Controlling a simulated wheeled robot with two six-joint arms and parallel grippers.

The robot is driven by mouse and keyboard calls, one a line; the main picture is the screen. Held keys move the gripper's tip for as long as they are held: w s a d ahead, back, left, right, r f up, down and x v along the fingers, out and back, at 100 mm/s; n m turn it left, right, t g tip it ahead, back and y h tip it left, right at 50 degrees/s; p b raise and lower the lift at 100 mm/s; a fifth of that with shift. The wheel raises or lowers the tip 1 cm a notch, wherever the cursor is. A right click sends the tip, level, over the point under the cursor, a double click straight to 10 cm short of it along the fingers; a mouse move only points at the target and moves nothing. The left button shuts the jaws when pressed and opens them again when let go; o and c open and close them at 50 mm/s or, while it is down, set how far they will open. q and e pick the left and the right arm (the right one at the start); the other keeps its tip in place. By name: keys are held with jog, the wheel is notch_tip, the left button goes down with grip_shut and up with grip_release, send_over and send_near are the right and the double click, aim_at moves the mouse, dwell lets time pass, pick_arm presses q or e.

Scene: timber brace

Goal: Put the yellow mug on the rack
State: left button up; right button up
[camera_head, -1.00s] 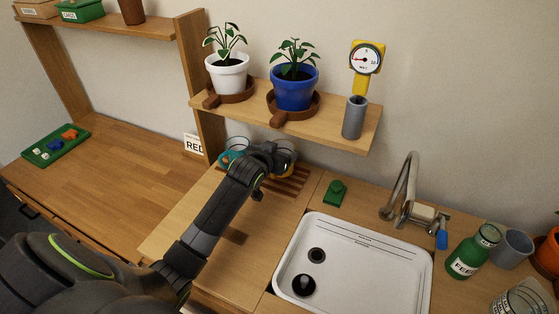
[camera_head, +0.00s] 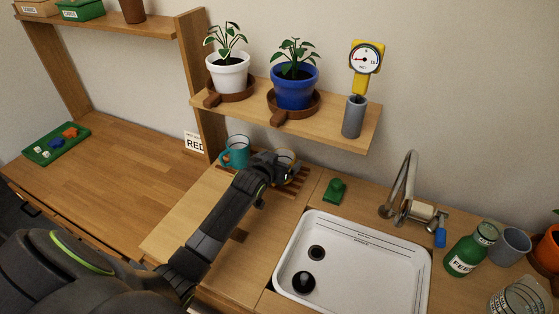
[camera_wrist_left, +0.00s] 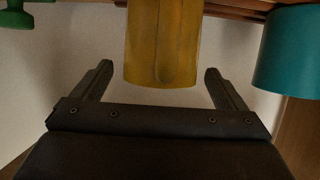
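The yellow mug (camera_wrist_left: 163,40) is in the upper middle of the left wrist view, where it appears to stand on the wooden slatted rack (camera_wrist_left: 235,8). In the head view the mug (camera_head: 288,156) is mostly hidden behind my left gripper (camera_head: 276,172), above the rack's slats (camera_head: 296,180). In the left wrist view my left gripper (camera_wrist_left: 157,82) is open, with a finger to each side of the mug and a visible gap at both. My right gripper is not in view.
A teal mug (camera_head: 235,152) stands left of the yellow mug and close to my gripper; it also shows in the left wrist view (camera_wrist_left: 290,50). A green object (camera_head: 335,190) lies to the right, near the sink (camera_head: 350,265). A plant shelf (camera_head: 235,108) overhangs behind.

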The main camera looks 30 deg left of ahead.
pick_arm(q)
jog(key=shift+r, duration=0.25)
jog(key=v, duration=1.1)
jog(key=shift+s, duration=0.45)
